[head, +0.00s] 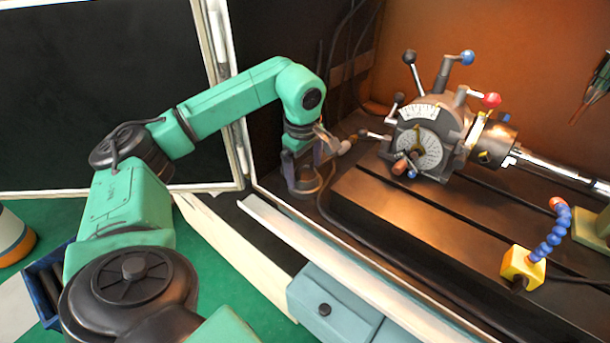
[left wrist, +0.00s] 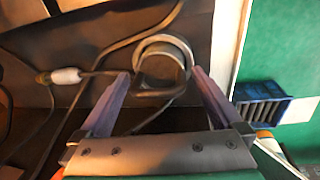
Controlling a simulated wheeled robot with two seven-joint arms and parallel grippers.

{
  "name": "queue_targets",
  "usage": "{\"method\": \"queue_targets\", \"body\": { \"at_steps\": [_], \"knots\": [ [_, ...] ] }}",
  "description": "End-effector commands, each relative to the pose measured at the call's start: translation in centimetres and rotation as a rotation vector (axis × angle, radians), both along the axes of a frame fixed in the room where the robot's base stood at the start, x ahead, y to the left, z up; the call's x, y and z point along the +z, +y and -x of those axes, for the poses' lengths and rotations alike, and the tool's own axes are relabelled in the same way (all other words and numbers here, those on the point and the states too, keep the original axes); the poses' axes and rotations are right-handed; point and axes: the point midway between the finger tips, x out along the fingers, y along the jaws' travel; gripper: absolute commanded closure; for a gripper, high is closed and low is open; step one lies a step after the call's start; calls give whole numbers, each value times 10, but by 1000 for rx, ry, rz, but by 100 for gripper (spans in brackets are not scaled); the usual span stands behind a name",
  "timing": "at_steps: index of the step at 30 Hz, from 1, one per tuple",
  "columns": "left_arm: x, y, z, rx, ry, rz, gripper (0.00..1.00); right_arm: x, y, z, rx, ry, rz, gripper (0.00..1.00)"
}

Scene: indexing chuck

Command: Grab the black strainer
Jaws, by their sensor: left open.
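A dark round cup-like thing with a paler rim, which looks like the black strainer (head: 304,190), sits low at the left end of the machine bed. In the left wrist view the strainer (left wrist: 160,66) shows its round rim just beyond and between the fingertips. My left gripper (head: 308,168) points down over it, with its fingers apart. In the left wrist view the left gripper (left wrist: 160,76) has nothing clearly clasped. Whether a finger touches the strainer I cannot tell. My right gripper is not in view.
The indexing chuck (head: 425,140) with its levers stands on the slotted bed (head: 400,215) to the right. A dark cable (left wrist: 95,62) and a rod with a white grip (left wrist: 66,76) lie close by. A blue crate (left wrist: 258,92) is outside the enclosure. A drawer (head: 335,305) is in front.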

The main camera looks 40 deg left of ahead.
Motion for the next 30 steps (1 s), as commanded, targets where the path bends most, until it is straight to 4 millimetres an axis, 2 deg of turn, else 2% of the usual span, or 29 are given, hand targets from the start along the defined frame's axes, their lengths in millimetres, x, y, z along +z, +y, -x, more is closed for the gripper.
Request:
{"method": "queue_targets", "body": {
  "at_steps": [6,11,12,25,30],
  "knots": [
    [-2,0,0,1,-1,0,0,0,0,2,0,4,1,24],
    [-2,0,0,1,-1,0,61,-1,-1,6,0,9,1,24],
    [-2,0,0,1,-1,0,76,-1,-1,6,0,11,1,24],
    [0,0,-1,1,-2,0,79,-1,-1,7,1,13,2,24],
    [14,0,-2,1,-6,1,79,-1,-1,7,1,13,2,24]
  ]
}}
